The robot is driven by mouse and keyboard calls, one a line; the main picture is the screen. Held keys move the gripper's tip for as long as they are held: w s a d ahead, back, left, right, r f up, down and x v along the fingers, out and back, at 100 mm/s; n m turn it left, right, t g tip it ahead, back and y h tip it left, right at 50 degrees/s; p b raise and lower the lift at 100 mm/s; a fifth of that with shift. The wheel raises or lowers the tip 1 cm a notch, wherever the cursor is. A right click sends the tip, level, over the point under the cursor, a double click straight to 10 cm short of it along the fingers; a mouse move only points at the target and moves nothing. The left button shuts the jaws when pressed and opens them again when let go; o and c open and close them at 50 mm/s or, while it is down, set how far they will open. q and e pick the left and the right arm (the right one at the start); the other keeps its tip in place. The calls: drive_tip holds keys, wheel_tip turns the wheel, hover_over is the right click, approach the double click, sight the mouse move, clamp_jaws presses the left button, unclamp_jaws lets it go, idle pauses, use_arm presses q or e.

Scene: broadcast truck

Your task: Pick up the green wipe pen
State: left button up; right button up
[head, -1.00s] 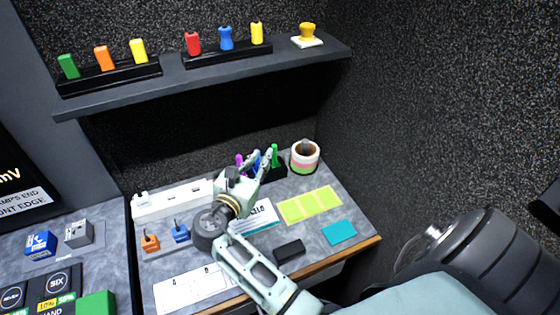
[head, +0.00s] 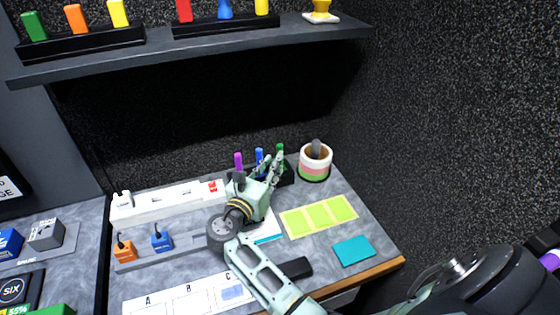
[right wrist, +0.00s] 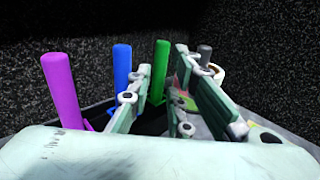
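The green wipe pen (head: 280,151) stands upright in a black pen holder (head: 288,176) at the back of the desk. In the right wrist view the green pen (right wrist: 159,70) shows between the two fingers, with its lower part close to the left finger. My right gripper (head: 271,163) is open at the holder, and I see no grip on the pen. A blue pen (head: 259,155) and a purple pen (head: 238,161) stand left of the green one. They also show in the right wrist view, blue (right wrist: 121,68) and purple (right wrist: 61,88). My left gripper is out of view.
A striped cup (head: 314,164) stands just right of the holder. A white power strip (head: 165,203) lies to the left. A dark shelf (head: 190,55) overhangs the back. Yellow-green notes (head: 319,215), a teal pad (head: 353,251) and a black block (head: 295,268) lie in front.

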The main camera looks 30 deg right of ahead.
drive_tip(key=x, duration=0.4)
drive_tip(key=shift+d, duration=0.1)
clamp_jaws()
drive_tip(key=s+d+r+p, duration=0.2)
drive_tip(key=s+d+r, duration=0.1)
drive_tip(key=s+r, duration=0.8)
idle(0.3)
